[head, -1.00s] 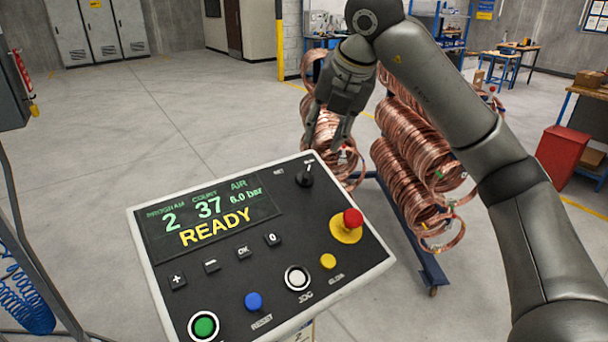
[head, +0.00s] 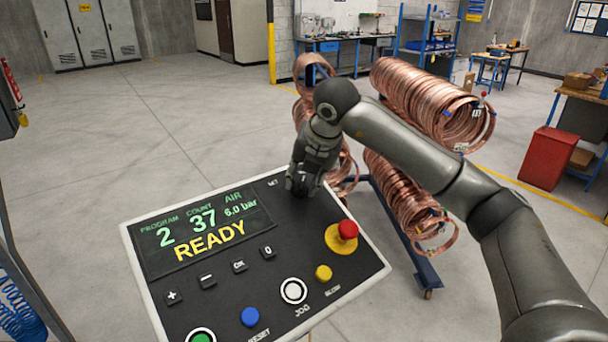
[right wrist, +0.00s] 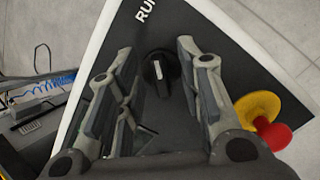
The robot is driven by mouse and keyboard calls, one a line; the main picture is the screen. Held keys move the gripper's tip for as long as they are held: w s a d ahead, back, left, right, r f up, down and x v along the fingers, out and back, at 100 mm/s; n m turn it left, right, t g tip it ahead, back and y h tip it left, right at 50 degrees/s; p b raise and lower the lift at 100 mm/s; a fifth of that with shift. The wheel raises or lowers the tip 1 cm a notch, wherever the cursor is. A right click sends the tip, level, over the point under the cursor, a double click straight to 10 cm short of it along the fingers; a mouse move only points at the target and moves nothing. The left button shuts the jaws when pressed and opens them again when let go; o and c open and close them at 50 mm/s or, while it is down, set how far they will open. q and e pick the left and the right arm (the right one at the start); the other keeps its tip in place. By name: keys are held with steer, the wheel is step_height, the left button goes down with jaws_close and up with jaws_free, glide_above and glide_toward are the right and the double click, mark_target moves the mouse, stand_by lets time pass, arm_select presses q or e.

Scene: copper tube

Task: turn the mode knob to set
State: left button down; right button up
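The mode knob (right wrist: 161,73) is a black round knob with a white pointer line, near the top corner of the control panel (head: 300,235). In the right wrist view its line lies nearly upright, roughly in line with the RUN label (right wrist: 145,10). My right gripper (head: 303,187) is over that corner in the head view and hides the knob there. In the right wrist view the right gripper (right wrist: 158,55) is open, with a finger on each side of the knob and gaps between. The SET label (head: 273,183) shows left of the gripper. My left gripper is not in view.
A red emergency button (head: 347,230) on a yellow base sits near the right finger; it also shows in the right wrist view (right wrist: 272,135). The display (head: 207,232) reads READY. A rack of copper coils (head: 410,200) stands behind the panel.

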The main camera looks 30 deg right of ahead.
steer(key=shift+c, duration=0.4)
jaws_close()
steer(key=shift+n, duration=0.3)
steer(key=n+b, duration=0.2)
steer(key=shift+w+f+n, duration=0.1)
steer(key=shift+n, duration=0.3)
steer(key=n+b, duration=0.1)
steer(key=n, duration=0.2)
steer(key=shift+a+n+y, duration=0.1)
steer(key=shift+n+y, duration=0.2)
steer(key=n+b, duration=0.1)
steer(key=n, duration=0.4)
steer(key=shift+a+n+y, duration=0.15)
steer(key=shift+n+y, duration=0.15)
steer(key=n, duration=0.5)
steer(key=shift+a+n, duration=0.1)
steer(key=shift+n, duration=0.2)
